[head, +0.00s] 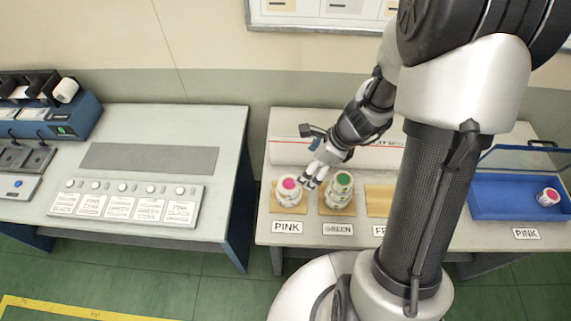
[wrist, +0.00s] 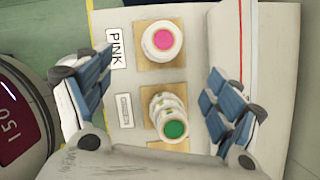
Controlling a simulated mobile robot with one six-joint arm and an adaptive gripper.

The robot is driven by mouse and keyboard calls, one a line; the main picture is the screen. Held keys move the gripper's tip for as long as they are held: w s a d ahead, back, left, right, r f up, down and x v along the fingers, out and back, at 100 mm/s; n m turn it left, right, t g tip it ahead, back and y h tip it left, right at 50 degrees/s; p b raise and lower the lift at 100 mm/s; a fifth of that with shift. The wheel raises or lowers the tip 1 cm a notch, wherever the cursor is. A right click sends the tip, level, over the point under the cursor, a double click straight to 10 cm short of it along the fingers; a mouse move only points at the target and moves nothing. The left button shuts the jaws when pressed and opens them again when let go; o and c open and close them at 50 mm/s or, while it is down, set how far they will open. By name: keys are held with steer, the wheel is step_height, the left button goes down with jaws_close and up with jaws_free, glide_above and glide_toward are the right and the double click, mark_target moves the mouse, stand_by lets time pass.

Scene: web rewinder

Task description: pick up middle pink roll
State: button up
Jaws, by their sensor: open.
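A white roll with a pink core, the pink roll (head: 289,184), stands on a wooden pad above the PINK label; it also shows in the wrist view (wrist: 163,39), at the top, seen from above. I cannot tell how many rolls are stacked there. Another pink-cored roll (head: 548,197) lies in the blue tray at the right. My gripper (head: 312,181) is open and empty, between the pink pad and the green-cored rolls. In the wrist view its fingers (wrist: 157,95) stand wide apart, with the pink roll beyond them.
A stack of green-cored rolls (head: 342,190) stands close right of the pink pad, above the GREEN label (head: 338,229). A wooden pad (head: 379,200) farther right is partly hidden by my arm. The blue tray (head: 497,207) is at the table's right end. A panel table (head: 120,150) stands at left.

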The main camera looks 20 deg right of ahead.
steer(key=b, duration=0.6)
glide_toward(290, 184)
steer(key=x, duration=0.5)
steer(key=shift+s+a+f, duration=0.1)
steer(key=shift+a+f, duration=0.05)
steer(key=shift+a, duration=0.25)
steer(key=x, duration=0.1)
steer(key=b+x, duration=0.1)
steer(key=x, duration=0.1)
steer(key=b+x, duration=0.1)
steer(key=x, duration=0.1)
steer(key=shift+d+f, duration=0.2)
steer(key=shift+d, duration=0.1)
steer(key=shift+r, duration=0.1)
steer(key=shift+c, duration=0.4)
steer(key=c, duration=1.1)
steer(key=shift+c, duration=0.2)
